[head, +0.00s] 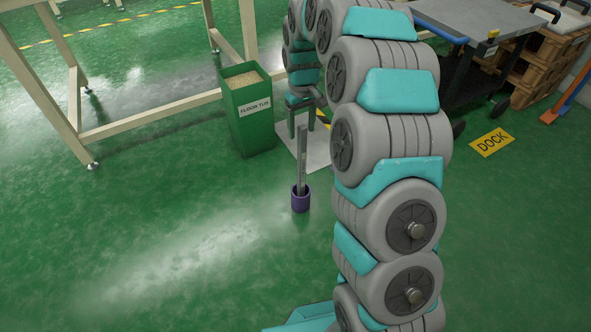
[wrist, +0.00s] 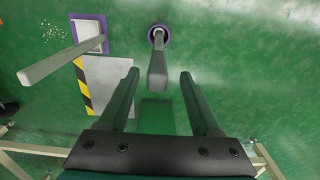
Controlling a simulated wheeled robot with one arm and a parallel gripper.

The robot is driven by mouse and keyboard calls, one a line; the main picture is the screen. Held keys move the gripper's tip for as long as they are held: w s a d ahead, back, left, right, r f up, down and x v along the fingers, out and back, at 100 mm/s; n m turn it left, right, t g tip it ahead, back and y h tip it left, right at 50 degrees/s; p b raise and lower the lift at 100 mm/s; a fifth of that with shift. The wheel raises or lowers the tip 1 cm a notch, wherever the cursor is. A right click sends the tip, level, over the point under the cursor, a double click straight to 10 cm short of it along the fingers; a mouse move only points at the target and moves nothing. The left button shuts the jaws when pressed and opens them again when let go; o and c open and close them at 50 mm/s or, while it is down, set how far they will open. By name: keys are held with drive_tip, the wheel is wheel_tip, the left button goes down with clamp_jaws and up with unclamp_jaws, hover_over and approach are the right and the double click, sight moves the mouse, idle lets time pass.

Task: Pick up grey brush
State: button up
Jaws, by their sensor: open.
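The grey brush shows as an upright grey handle (head: 302,150) standing in a round purple cup (head: 300,201) on the green floor. Its lower end is hidden in the cup. In the wrist view the handle (wrist: 157,68) reaches from the purple cup (wrist: 165,29) toward the camera, and its top end appears between my fingertips. My gripper (wrist: 159,75) is open, with a gap on both sides of the handle. In the head view my gripper (head: 301,127) points down by the handle's top; I cannot tell how deep the handle sits between the fingers.
A green bin (head: 252,125) labelled "FLOOR TUB" stands left of my gripper. A pale plate (wrist: 112,78) with a hazard stripe lies on the floor. A purple-rimmed white tray (wrist: 90,49) has a long grey bar (wrist: 60,60) over it. The floor at front left is clear.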

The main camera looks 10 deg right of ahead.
sight(302, 146)
drive_tip(key=shift+w+f, duration=0.1)
drive_tip(key=shift+f, duration=0.15)
wheel_tip(302, 146, down, 7)
drive_tip(key=shift+d+f+b, duration=0.15)
drive_tip(key=shift+f+b, duration=0.05)
drive_tip(key=shift+b, duration=0.35)
clamp_jaws()
idle(0.3)
